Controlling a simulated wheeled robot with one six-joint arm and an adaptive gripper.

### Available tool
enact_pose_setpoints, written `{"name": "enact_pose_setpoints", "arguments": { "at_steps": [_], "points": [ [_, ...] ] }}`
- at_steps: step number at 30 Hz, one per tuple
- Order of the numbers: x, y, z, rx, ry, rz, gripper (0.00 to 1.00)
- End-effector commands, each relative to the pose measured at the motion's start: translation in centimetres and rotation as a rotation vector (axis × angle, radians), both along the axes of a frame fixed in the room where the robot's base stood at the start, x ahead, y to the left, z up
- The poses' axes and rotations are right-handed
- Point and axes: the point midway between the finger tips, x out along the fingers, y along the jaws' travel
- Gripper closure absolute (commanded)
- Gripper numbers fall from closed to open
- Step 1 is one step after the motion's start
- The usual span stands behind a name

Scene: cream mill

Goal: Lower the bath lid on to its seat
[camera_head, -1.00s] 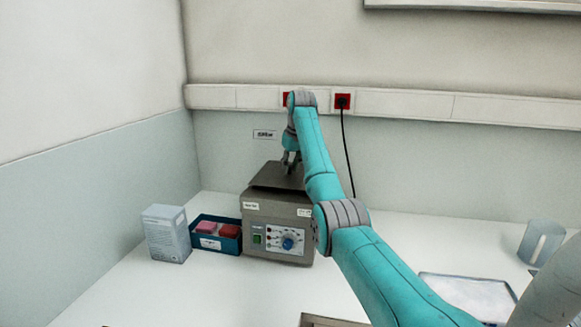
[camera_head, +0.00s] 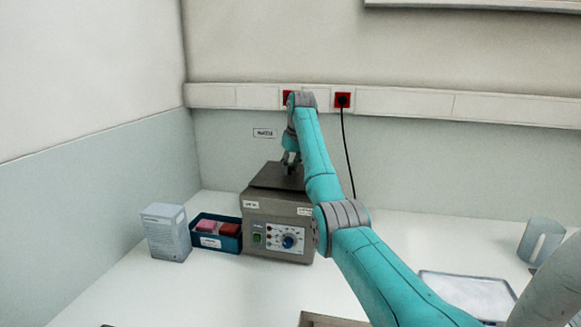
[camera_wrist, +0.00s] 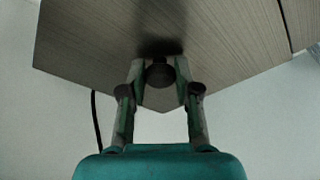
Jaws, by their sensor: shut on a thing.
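The water bath (camera_head: 279,229) is a grey box with a dial and a green switch on its front. Its dark grey lid (camera_head: 268,177) lies over the top of the box; I cannot tell whether a thin gap is left beneath it. My gripper (camera_head: 290,170) is above the lid, partly hidden by my arm. In the wrist view my gripper (camera_wrist: 160,80) is shut on the lid's round black knob (camera_wrist: 159,75), with a finger on each side. The lid's grey surface (camera_wrist: 90,35) fills the upper part of that view.
A blue tray (camera_head: 204,242) with pink and red blocks stands close to the bath's left side, beside a white box (camera_head: 167,233). A black cable (camera_head: 347,150) hangs from a red socket behind. A white tray (camera_head: 470,290) lies at right.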

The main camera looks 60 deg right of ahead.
Motion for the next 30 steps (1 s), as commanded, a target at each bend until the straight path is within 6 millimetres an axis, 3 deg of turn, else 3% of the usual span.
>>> {"name": "enact_pose_setpoints", "arguments": {
  "at_steps": [14, 15, 18, 24, 25, 28, 30],
  "points": [
    [0.00, 0.00, -0.30, 0.000, -0.001, 0.000, 0.99],
    [0.01, 0.00, -0.29, 0.000, -0.001, 0.000, 0.64],
    [0.00, 0.00, -0.30, 0.000, -0.001, 0.000, 0.39],
    [0.00, 0.00, -0.34, 0.000, 0.000, 0.000, 0.39],
    [-0.02, 0.01, -0.42, 0.000, 0.001, 0.000, 0.37],
    [-0.02, 0.01, -0.42, 0.000, 0.001, 0.000, 0.14],
    [-0.01, 0.00, -0.41, 0.000, 0.001, 0.000, 0.14]
  ]
}}
